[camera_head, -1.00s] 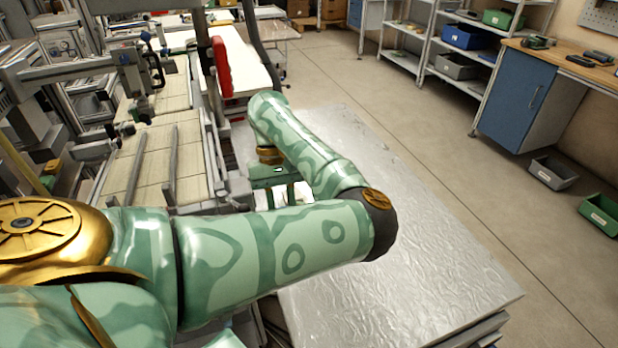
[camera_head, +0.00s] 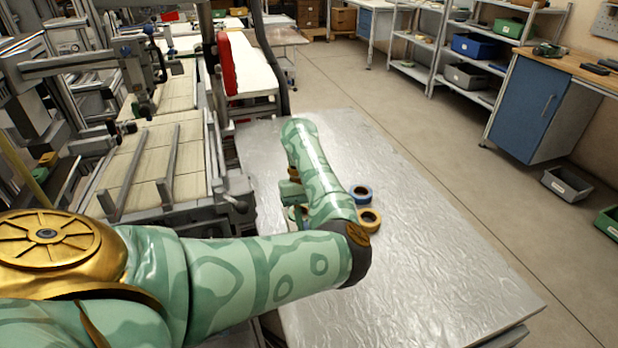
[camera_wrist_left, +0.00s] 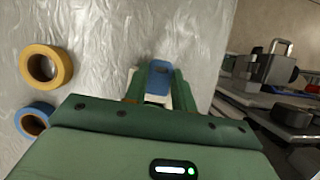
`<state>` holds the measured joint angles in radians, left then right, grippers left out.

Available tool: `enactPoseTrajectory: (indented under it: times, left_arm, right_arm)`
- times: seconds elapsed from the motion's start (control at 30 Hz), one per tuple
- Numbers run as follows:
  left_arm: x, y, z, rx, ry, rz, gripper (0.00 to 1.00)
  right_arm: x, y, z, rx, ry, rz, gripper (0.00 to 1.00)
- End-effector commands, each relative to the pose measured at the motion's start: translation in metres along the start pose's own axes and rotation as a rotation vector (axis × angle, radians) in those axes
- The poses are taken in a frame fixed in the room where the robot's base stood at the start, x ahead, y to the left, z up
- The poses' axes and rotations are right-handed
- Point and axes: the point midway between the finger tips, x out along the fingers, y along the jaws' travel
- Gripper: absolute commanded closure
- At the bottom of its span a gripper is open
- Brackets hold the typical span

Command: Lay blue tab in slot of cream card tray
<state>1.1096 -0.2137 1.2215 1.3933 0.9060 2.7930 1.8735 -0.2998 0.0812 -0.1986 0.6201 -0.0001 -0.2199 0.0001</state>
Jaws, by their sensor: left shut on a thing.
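In the left wrist view my left gripper (camera_wrist_left: 159,80) is shut on the blue tab (camera_wrist_left: 158,68), which shows between its two green fingers. A pale cream or white piece shows at the fingers below and beside the blue. I cannot tell whether it is part of the tab or the cream card tray. In the head view my left arm comes in from the left over the metal table, and its forearm mostly hides the gripper and what it holds. I cannot make out the tray or its slot for certain. My right gripper is not in view.
A yellow tape reel (camera_head: 369,220) and a blue tape reel (camera_head: 361,194) lie on the metal table (camera_head: 430,250) right of my forearm. They also show in the wrist view, yellow (camera_wrist_left: 46,66) and blue (camera_wrist_left: 35,121). The table's right side is clear. A machine frame stands left.

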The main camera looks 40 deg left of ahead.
Motion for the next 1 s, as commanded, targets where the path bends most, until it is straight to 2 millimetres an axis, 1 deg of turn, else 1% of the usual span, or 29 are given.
enactPoseTrajectory:
  times: [0.4,0.53,0.57,0.6,0.63,0.87,0.97,1.0]
  left_arm:
    - [0.012,0.000,-0.005,-0.001,-0.001,0.000,0.95]
    - [0.012,0.000,-0.004,0.000,-0.001,0.000,0.95]
    - [0.012,0.000,-0.004,0.000,-0.001,0.000,0.66]
    - [0.012,0.000,-0.004,0.000,-0.001,0.000,0.55]
    - [0.012,0.000,-0.004,0.000,-0.002,0.000,0.52]
    - [0.012,0.000,-0.004,0.000,-0.003,-0.001,0.52]
    - [0.005,0.000,-0.001,0.001,-0.003,0.000,0.52]
    - [-0.001,0.000,0.002,0.002,-0.002,0.001,0.52]
  right_arm:
    - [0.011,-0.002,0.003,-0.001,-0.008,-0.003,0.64]
    - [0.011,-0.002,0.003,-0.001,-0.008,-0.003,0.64]
    - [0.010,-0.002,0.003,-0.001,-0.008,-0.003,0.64]
    - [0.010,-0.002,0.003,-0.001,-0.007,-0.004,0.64]
    - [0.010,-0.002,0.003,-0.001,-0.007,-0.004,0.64]
    - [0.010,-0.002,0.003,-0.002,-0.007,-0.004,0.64]
    - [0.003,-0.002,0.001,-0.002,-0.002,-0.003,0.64]
    - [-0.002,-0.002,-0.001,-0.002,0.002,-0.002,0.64]
